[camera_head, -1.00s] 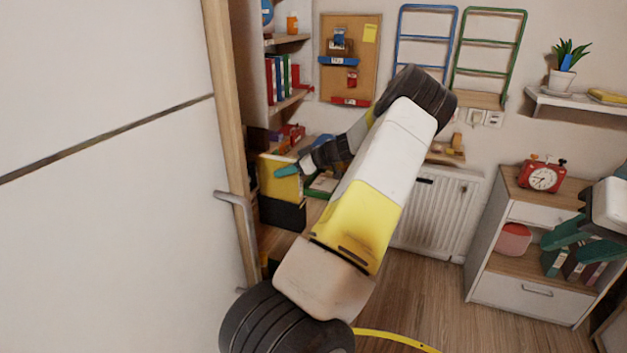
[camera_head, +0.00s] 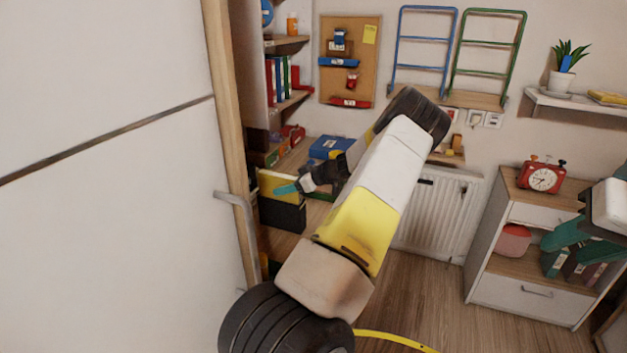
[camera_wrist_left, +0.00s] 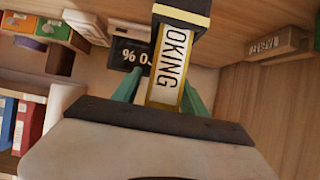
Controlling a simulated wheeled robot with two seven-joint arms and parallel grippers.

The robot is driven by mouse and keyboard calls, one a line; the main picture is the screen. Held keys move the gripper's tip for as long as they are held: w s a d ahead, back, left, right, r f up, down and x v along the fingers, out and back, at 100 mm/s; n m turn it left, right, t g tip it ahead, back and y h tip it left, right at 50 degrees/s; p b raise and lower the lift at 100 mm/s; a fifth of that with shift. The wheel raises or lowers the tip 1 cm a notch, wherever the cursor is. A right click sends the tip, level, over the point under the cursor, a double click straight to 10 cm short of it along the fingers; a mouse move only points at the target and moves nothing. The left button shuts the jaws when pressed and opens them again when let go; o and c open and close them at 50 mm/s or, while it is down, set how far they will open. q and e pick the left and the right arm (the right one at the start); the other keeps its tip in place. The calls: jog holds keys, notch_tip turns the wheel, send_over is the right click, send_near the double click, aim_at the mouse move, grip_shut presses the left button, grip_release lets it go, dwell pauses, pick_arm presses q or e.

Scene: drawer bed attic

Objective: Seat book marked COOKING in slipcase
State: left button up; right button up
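The book marked COOKING (camera_wrist_left: 168,72) shows a white, yellow-edged spine in the left wrist view; only "OKING" is readable. A black slipcase (camera_wrist_left: 182,12) covers its far end. In the head view the yellow book (camera_head: 268,187) stands upright, partly inside the black slipcase (camera_head: 282,215). My left gripper (camera_head: 287,188) reaches over the book from the right. Its teal fingers lie on both sides of the spine (camera_wrist_left: 160,92) and appear shut on the book. My right gripper (camera_head: 572,240), at the right edge, has spread teal fingers and looks empty.
A blue box (camera_head: 330,147) lies on the shelf behind my left gripper. A white door (camera_head: 110,230) with a handle closes off the left side. Binders (camera_head: 278,78) stand on a higher shelf. A cabinet (camera_head: 525,283) with a red clock (camera_head: 541,177) is near my right gripper.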

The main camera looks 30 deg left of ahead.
pick_arm(q)
jog(key=v, duration=1.1)
jog(key=s+d+r+m+t+h, duration=0.2)
jog(key=s+d+r+m+h, duration=0.2)
jog(key=s+d, duration=0.5)
jog(key=s+d+r+m+t+h, duration=0.3)
jog(key=s+d+r+m+h, duration=0.2)
jog(key=s+d+r+m, duration=0.4)
jog(key=s+d+r+m+t+h, duration=0.2)
jog(key=s+d+r+m+h, duration=0.3)
jog(key=s+d, duration=0.4)
notch_tip(320, 180, up, 2)
jog(key=shift+s+d+r+m, duration=0.15)
jog(key=shift+s+d+m, duration=0.2)
jog(key=shift+s+m, duration=0.7)
